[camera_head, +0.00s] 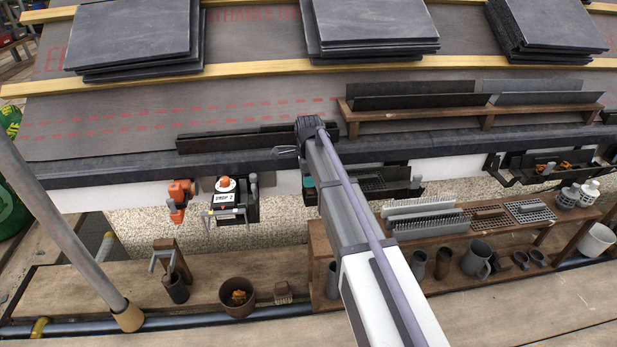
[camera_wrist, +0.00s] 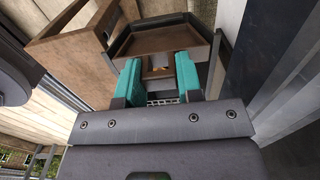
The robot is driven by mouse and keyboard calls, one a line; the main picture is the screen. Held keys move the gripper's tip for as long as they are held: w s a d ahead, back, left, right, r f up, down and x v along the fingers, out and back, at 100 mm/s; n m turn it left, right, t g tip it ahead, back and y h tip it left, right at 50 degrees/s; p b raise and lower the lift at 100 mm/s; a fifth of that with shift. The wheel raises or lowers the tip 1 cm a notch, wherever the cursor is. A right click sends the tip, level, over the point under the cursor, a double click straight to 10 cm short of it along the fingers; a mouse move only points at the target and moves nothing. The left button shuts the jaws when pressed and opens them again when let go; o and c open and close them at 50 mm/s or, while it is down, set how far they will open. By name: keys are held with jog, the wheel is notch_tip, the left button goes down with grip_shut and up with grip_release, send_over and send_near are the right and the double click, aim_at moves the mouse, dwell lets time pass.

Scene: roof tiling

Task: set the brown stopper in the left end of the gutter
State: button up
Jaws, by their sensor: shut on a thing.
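The brown stopper (camera_wrist: 158,41) shows in the wrist view as a flared brown plate with a dark rim. My gripper (camera_wrist: 157,72) has teal fingertips shut on the stopper's near side. In the head view my gripper (camera_head: 309,184) is at the eave, mostly behind my arm, and the stopper is hidden there. A dark gutter piece (camera_head: 402,190) hangs under the eave just right of my gripper. Its left end is hidden by my arm. I cannot tell whether the stopper touches the gutter.
Another gutter section (camera_head: 545,178) hangs farther right. A wooden rack (camera_head: 470,236) with grates and cups stands below. An orange tool (camera_head: 179,198) and a black box marked DROP 2 (camera_head: 240,207) are left of my gripper. A brown pot (camera_head: 237,297) stands on the lower boards.

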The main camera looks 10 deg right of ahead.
jog(key=o, duration=1)
jog(key=shift+o, duration=0.4)
jog(key=o, duration=0.3)
notch_tip(320, 180, up, 9)
jog(key=p, duration=0.9)
jog(key=shift+r, duration=0.1)
